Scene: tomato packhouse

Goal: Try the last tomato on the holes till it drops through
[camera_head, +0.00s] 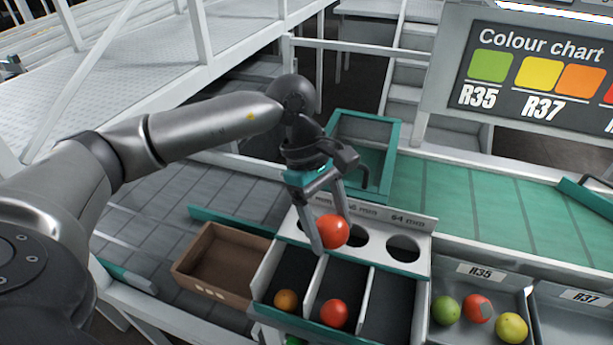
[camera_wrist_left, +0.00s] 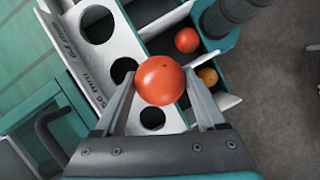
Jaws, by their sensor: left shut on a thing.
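My left gripper (camera_head: 331,229) is shut on a red tomato (camera_head: 332,232), which also shows between the fingers in the left wrist view (camera_wrist_left: 160,80). It holds the tomato over the white sizing plate (camera_head: 379,249) with its row of round holes. The right hole (camera_head: 403,248) is clear and the largest. The middle hole (camera_wrist_left: 124,70) is partly behind the tomato and a finger. The smallest hole (camera_wrist_left: 152,118) shows between the fingers. Below the plate, an orange tomato (camera_head: 287,300) lies in the left lane and another red tomato (camera_head: 334,313) in the middle lane. The right lane (camera_head: 390,300) looks empty.
An empty brown box (camera_head: 215,262) stands left of the lanes. An R35 tray (camera_head: 450,285) at the right holds green, red and yellow tomatoes, beside an R37 tray (camera_head: 570,310). A green-rimmed bin (camera_head: 385,128) stands behind the plate, near a green belt (camera_head: 470,200).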

